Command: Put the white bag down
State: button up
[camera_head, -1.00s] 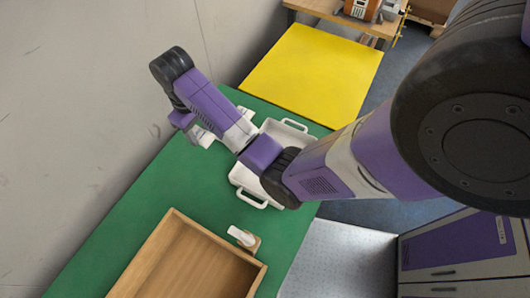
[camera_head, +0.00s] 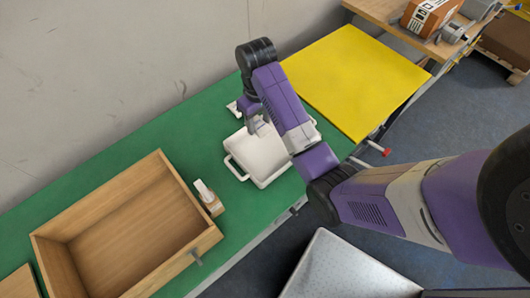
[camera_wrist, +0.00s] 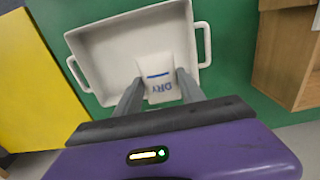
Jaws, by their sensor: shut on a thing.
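A small white bag (camera_wrist: 158,74) with blue print reading "DRY" is between the two grey fingers of my gripper (camera_wrist: 158,88) in the wrist view. My gripper is shut on it. The bag is over the inside of a white tray (camera_wrist: 100,48) with handles; I cannot tell whether it touches the tray floor. In the head view the tray (camera_head: 262,158) sits on the green table, and my gripper (camera_head: 259,127) is over its back part, partly hidden by my arm. The bag is hard to make out there.
An open wooden box (camera_head: 130,228) stands on the green table (camera_head: 200,130) at the left. A white device on a wooden block (camera_head: 210,200) is beside it. A small white object (camera_head: 234,109) lies behind the tray. A yellow surface (camera_head: 355,75) is at the right.

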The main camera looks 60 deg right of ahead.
aim_at(260, 154)
notch_tip(260, 154, down, 16)
jog(key=shift+f, duration=0.1)
dwell(0.4)
jog(key=shift+f, duration=0.15)
jog(key=o, duration=1.4)
jog(key=shift+c, duration=0.2)
